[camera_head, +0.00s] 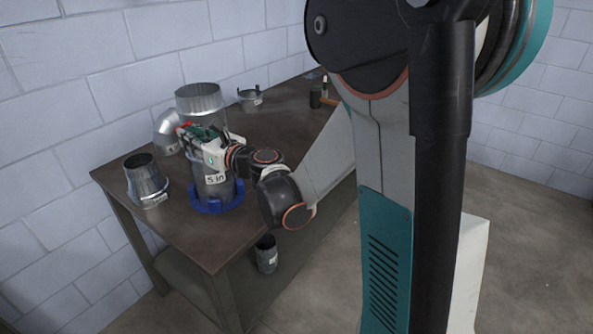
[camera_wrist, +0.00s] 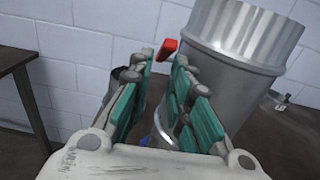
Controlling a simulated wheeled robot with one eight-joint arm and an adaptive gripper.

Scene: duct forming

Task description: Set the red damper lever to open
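In the head view only a small red bit (camera_head: 186,125) shows beside my gripper (camera_head: 205,136). The lever's pivot and exact angle are hidden. The 5 in duct (camera_head: 215,187) stands upright in a blue ring base (camera_head: 212,208), below my gripper, which covers its top. In the wrist view my gripper (camera_wrist: 163,62) has its teal-padded fingers apart with a gap between them. I cannot tell whether either finger touches the lever.
A tall wide metal duct (camera_head: 200,103) stands close behind my gripper. A metal elbow (camera_head: 167,132) and a tapered reducer (camera_head: 146,181) stand to the left. A small collar (camera_head: 249,99) and a mallet (camera_head: 317,98) lie farther back. The table (camera_head: 285,125) has clear room at right.

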